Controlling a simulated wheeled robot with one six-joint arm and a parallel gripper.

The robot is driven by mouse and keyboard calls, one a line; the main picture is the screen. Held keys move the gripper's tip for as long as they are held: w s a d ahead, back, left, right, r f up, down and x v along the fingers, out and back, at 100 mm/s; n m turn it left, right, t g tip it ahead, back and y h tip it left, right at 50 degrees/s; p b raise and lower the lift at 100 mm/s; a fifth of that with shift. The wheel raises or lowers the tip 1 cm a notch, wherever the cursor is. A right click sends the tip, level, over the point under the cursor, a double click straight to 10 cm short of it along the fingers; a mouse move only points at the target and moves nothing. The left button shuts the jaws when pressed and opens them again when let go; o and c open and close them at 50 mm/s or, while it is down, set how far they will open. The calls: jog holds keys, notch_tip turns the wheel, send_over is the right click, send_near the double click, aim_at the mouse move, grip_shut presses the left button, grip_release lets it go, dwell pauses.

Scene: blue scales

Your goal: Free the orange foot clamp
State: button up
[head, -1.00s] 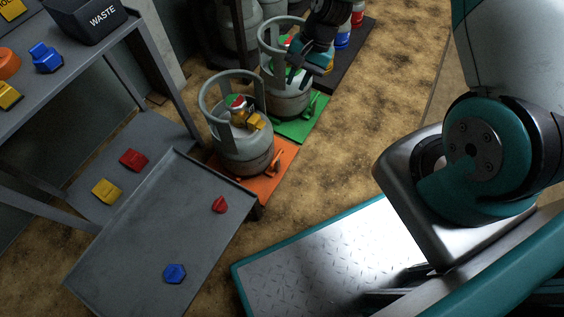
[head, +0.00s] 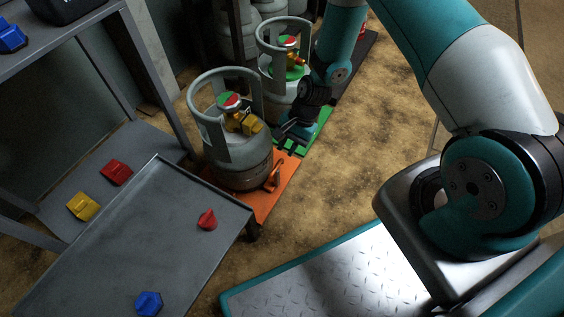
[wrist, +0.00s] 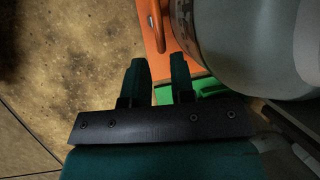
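The orange foot clamp (head: 273,178) is a small lever on the orange base plate (head: 262,204), at the foot of the nearer grey gas cylinder (head: 235,151). In the wrist view the clamp (wrist: 157,27) appears at the top, against the cylinder (wrist: 245,45) and its plate (wrist: 149,42). My gripper (head: 286,132) is low, beside the nearer cylinder and above the far side of the orange plate. In the wrist view my gripper's (wrist: 159,66) two fingers are apart with nothing between them, pointing toward the clamp. The clamp is clear of the fingers.
A second cylinder (head: 277,95) stands behind on a green plate (head: 318,133), close to my arm. A grey tray table (head: 130,235) with a red knob (head: 207,219) and a blue knob (head: 148,303) stands front left. Bare floor (head: 375,125) lies to the right.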

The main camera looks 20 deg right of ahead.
aim_at(280, 161)
jog(key=b+x, duration=0.1)
jog(key=x, duration=0.3)
jog(key=shift+f+b, duration=0.2)
jog(key=shift+b, duration=0.15)
grip_shut()
